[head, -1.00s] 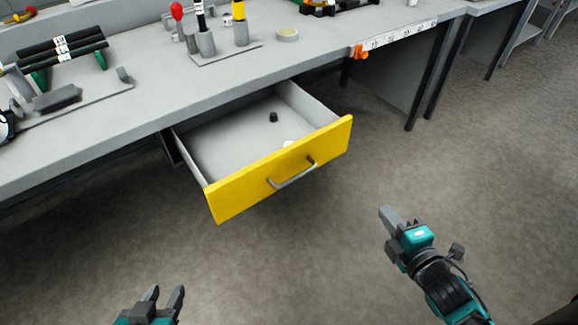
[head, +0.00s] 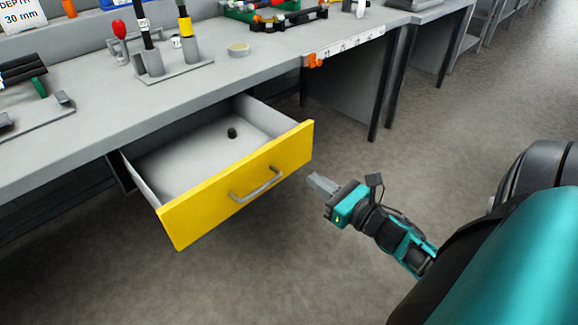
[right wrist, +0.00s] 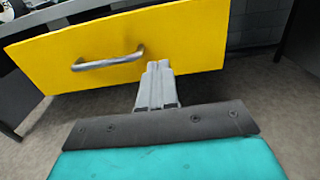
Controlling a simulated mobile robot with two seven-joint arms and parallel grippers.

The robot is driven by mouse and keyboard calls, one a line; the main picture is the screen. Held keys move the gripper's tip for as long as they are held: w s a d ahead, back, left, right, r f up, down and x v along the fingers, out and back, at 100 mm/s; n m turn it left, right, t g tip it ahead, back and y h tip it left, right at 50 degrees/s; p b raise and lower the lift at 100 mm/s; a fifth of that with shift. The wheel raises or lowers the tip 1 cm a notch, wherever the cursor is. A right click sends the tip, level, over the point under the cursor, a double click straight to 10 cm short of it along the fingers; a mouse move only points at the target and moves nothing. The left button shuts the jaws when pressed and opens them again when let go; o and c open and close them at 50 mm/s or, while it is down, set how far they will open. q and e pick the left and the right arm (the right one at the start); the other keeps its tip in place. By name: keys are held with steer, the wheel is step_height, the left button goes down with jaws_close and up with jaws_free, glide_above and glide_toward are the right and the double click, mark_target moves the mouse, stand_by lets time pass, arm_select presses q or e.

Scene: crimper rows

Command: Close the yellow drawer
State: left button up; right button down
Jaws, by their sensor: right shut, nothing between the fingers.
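The yellow drawer (head: 205,203) stands pulled out from under the grey workbench, its yellow front facing me with a grey bar handle (head: 257,185). In the right wrist view the yellow front (right wrist: 190,45) fills the upper part, with the handle (right wrist: 108,59) left of the fingers. My right gripper (head: 322,184) is shut and empty, to the right of the handle and pointing at the drawer front. Its shut fingers (right wrist: 158,85) show in the right wrist view in front of the yellow panel; I cannot tell whether they touch it. My left gripper is not in view.
A small dark object (head: 232,133) lies inside the drawer. The workbench (head: 110,120) above carries tool holders, a tape roll (head: 239,49) and an orange clip (head: 313,61) on a ruled strip. The floor (head: 300,270) in front is clear.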

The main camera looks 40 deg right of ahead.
mark_target(282, 159)
steer(key=w, duration=0.5)
steer(key=w+b, duration=0.1)
steer(key=w, duration=0.1)
steer(key=shift+w+a, duration=0.35)
steer(key=shift+w, duration=0.5)
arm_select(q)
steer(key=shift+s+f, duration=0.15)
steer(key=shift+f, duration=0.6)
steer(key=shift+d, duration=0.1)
